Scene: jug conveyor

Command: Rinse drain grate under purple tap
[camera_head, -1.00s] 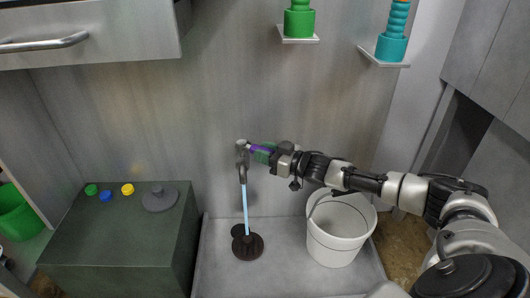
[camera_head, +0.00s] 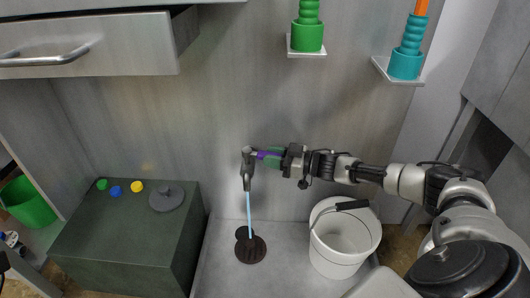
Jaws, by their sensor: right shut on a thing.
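The tap (camera_head: 247,168) is a grey upright spout at the back wall with a purple handle (camera_head: 268,155) pointing right. A light blue stream of water (camera_head: 249,214) runs from it onto the dark round drain grate (camera_head: 250,250) on the basin floor. A second dark round shape (camera_head: 241,232) shows partly behind the grate; I cannot tell if it is the drain hole. My right gripper (camera_head: 271,156) reaches in from the right and is shut on the purple handle, its green-tinted fingers around it. My left gripper is out of view.
A white bucket (camera_head: 322,255) stands in the grey basin (camera_head: 215,270), right of the grate. A dark green cabinet (camera_head: 110,235) at left bears a grey lid (camera_head: 166,198) and coloured caps. Two wall shelves hold green (camera_head: 308,38) and teal (camera_head: 405,65) stacks. An open drawer (camera_head: 90,45) juts out upper left.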

